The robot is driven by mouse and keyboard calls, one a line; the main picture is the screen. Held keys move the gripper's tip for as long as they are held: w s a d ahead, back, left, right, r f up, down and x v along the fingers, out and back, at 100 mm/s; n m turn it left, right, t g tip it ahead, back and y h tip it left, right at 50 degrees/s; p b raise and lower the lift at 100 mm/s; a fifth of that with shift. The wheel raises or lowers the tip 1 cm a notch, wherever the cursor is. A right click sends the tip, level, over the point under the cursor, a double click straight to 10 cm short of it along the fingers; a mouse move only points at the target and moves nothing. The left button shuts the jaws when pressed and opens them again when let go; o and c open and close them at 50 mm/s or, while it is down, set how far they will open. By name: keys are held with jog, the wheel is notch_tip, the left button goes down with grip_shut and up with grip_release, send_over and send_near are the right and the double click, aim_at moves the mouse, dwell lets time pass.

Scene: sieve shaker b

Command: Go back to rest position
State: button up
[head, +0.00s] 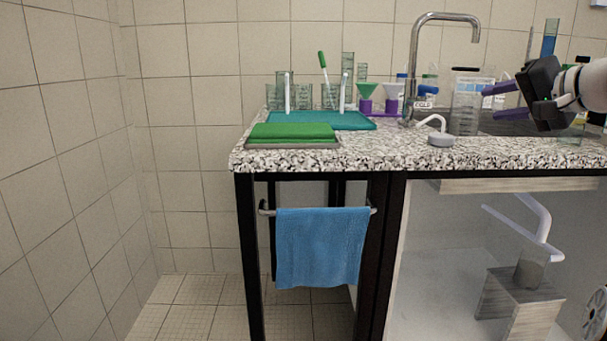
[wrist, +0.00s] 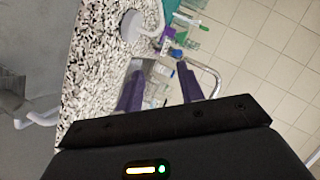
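My gripper (head: 500,88) is at the right of the head view, above the counter near the sink. Its two purple fingers point left, toward a clear bottle with a blue-and-white label (head: 468,100). The fingers are apart with nothing held between them. In the wrist view my gripper (wrist: 160,88) also shows two spread purple fingers, with the tap and glassware beyond them. Whether a finger touches the bottle is hard to tell in the head view.
A speckled counter (head: 390,152) carries a tall tap (head: 413,60), a green cloth (head: 291,132), a teal mat (head: 350,121) and glassware. A white-spouted item (head: 440,138) stands near the front edge. A blue towel (head: 320,247) hangs below. The floor at left is clear.

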jog(key=s+a+f+n+g+h+p, duration=0.1)
jog(key=s+a+f+g, duration=0.3)
jog(key=a+f, duration=0.45)
jog(key=s+a+f+n+g+h, duration=0.1)
jog(key=s+a+f+h, duration=0.1)
jog(key=s+a+f, duration=0.6)
jog(key=s+a+f+n+g+h, duration=0.1)
jog(key=s+a+f+n, duration=0.1)
jog(key=s+f, duration=0.6)
jog(key=s+a+f+n+g+h+p, duration=0.1)
jog(key=s+a+f+n+g, duration=0.1)
jog(key=s+f, duration=0.6)
jog(key=shift+a+f+n, duration=0.15)
jog(key=shift+f+n, duration=0.45)
